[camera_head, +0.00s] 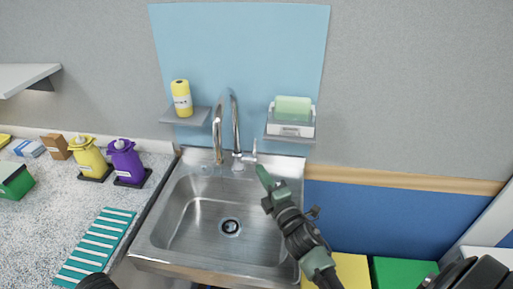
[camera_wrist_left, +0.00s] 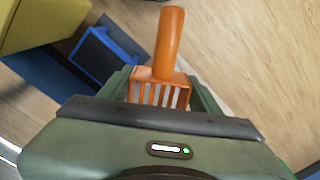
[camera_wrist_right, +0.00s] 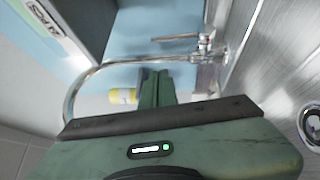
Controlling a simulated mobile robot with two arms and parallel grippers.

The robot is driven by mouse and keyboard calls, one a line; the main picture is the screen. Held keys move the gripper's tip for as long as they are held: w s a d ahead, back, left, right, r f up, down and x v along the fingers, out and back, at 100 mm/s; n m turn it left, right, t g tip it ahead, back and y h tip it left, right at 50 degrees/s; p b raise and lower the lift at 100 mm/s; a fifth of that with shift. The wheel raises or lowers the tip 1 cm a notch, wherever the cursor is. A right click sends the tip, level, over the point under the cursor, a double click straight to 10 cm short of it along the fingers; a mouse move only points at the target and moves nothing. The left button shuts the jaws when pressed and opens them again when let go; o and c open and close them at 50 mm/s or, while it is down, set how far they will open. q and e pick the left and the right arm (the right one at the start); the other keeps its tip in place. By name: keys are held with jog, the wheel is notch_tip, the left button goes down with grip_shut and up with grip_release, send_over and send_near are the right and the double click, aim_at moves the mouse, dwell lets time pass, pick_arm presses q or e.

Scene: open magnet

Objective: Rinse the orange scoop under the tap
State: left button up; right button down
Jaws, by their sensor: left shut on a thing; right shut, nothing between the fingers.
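The orange scoop (camera_wrist_left: 168,45) shows only in the left wrist view, with a round handle and a slotted head. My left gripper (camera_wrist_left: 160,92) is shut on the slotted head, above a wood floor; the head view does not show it. The chrome tap (camera_head: 235,125) arches over the back of the steel sink (camera_head: 185,215), with its lever (camera_head: 254,150) on the right. I see no clear water stream. My right gripper (camera_head: 262,170) is shut and empty, its tips just below and right of the lever.
Shelves flank the tap, with a yellow bottle (camera_head: 181,98) left and a green sponge (camera_head: 293,109) in a holder right. Yellow (camera_head: 88,157) and purple (camera_head: 126,161) dispensers and a teal striped mat (camera_head: 96,247) sit on the left counter. The sink basin is empty.

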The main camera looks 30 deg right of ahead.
aim_at(255, 142)
jog(key=w+d+p, duration=0.2)
jog(key=w+d, duration=0.1)
jog(key=w, duration=0.6)
jog(key=shift+r+p, duration=0.35)
jog(key=shift+r, duration=0.05)
jog(key=shift+w+d+r+b, duration=0.4)
jog(key=shift+w+d+b, duration=0.1)
jog(key=shift+w, duration=0.1)
